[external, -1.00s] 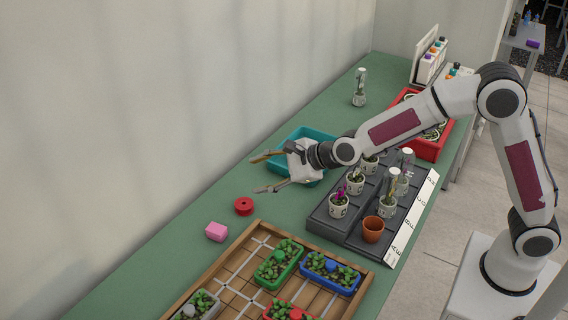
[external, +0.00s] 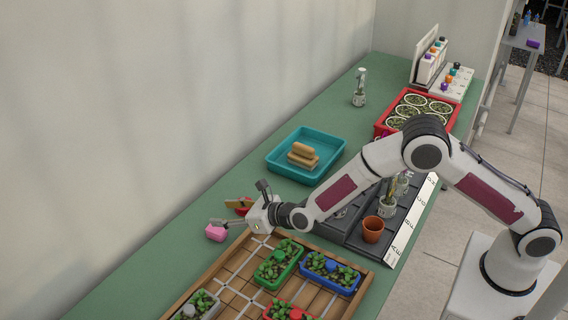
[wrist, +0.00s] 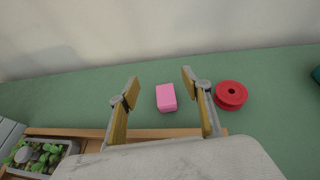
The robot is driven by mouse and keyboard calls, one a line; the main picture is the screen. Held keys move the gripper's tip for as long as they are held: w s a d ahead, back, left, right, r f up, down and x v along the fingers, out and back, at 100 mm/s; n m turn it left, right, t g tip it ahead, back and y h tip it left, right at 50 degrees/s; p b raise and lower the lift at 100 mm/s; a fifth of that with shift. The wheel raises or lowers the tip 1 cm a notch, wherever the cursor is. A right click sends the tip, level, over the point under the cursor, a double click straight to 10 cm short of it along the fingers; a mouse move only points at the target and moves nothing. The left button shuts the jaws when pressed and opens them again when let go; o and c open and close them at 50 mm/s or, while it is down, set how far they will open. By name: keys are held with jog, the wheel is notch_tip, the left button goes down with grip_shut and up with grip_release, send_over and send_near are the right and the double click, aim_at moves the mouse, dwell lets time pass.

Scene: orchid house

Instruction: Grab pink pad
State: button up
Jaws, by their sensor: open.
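The pink pad (external: 215,233) is a small pink block lying on the green table, just beyond the corner of the wooden tray. In the wrist view the pink pad (wrist: 166,97) shows between my two spread fingers, farther out, with bare table around it. My gripper (external: 231,212) is open and empty, close to the pad in the external view. In the wrist view my gripper (wrist: 159,88) has its finger pads wide apart, with the pad apart from both.
A red ring-like disc (wrist: 231,95) lies right of the pad, close to the right finger. The wooden tray (external: 213,262) with planted boxes lies nearby. A teal tray (external: 277,162) with tan blocks stands farther back. The wall (wrist: 160,30) rises behind.

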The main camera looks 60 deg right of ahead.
aim_at(219, 229)
jog(key=shift+f, duration=0.15)
jog(key=shift+f, duration=2.8)
jog(key=shift+f, duration=0.45)
jog(key=shift+w+f, duration=0.15)
jog(key=shift+f, duration=0.05)
jog(key=shift+x, duration=2.35)
jog(key=shift+a, duration=0.1)
jog(key=c, duration=1.1)
